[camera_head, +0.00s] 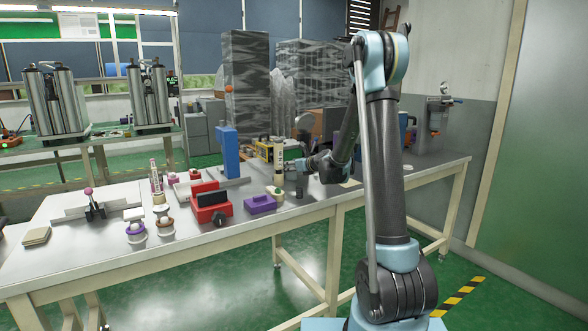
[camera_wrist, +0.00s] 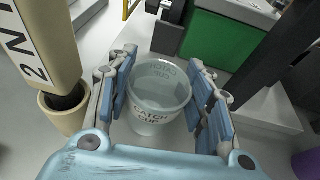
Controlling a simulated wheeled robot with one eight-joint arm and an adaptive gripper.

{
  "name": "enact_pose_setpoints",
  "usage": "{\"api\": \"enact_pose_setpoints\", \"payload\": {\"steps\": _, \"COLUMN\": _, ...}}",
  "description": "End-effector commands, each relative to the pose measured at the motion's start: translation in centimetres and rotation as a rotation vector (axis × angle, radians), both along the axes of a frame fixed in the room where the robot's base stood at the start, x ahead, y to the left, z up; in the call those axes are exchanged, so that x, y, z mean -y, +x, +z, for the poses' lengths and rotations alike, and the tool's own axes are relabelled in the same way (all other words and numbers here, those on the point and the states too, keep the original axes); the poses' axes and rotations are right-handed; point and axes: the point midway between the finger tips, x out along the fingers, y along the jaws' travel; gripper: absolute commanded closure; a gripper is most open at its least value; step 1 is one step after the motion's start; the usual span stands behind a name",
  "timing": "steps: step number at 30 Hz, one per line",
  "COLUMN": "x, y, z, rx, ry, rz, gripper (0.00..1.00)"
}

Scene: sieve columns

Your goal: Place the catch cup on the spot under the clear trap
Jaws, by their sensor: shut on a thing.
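The catch cup (camera_wrist: 158,118) is a pale, translucent cup with "CATCH CUP" lettered on its side. In the wrist view it is upright between the blue finger pads of my gripper (camera_wrist: 163,100), which is shut on it. In the head view my gripper (camera_head: 303,167) is at the back right of the table, just right of a beige labelled column (camera_head: 278,153); the cup is not clear there. In the wrist view a beige column marked 2 (camera_wrist: 36,42) is close on the left, above a beige holder with a dark opening (camera_wrist: 64,108). I cannot tell which thing is the clear trap or its spot.
A blue upright stand (camera_head: 229,152), a red box (camera_head: 210,205) and a purple block (camera_head: 260,204) are left of my gripper. Another labelled column (camera_head: 156,178) stands farther left. In the wrist view a green panel (camera_wrist: 219,42) is behind the cup. The table's front right is fairly clear.

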Motion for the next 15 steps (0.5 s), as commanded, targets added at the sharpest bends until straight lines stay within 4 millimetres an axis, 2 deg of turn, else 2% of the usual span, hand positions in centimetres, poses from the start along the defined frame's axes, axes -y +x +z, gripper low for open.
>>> {"api": "enact_pose_setpoints", "payload": {"steps": 4, "x": -0.03, "y": 0.04, "z": 0.03, "rx": 0.0, "ry": 0.0, "rz": 0.0, "gripper": 0.72}}
{"api": "enact_pose_setpoints", "payload": {"steps": 5, "x": -0.03, "y": 0.04, "z": 0.03, "rx": 0.0, "ry": 0.0, "rz": 0.0, "gripper": 0.46}}
{"api": "enact_pose_setpoints", "payload": {"steps": 7, "x": -0.03, "y": 0.04, "z": 0.04, "rx": 0.0, "ry": 0.0, "rz": 0.0, "gripper": 0.31}}
{"api": "enact_pose_setpoints", "payload": {"steps": 15, "x": -0.03, "y": 0.02, "z": 0.05, "rx": 0.0, "ry": 0.0, "rz": 0.0, "gripper": 0.31}}
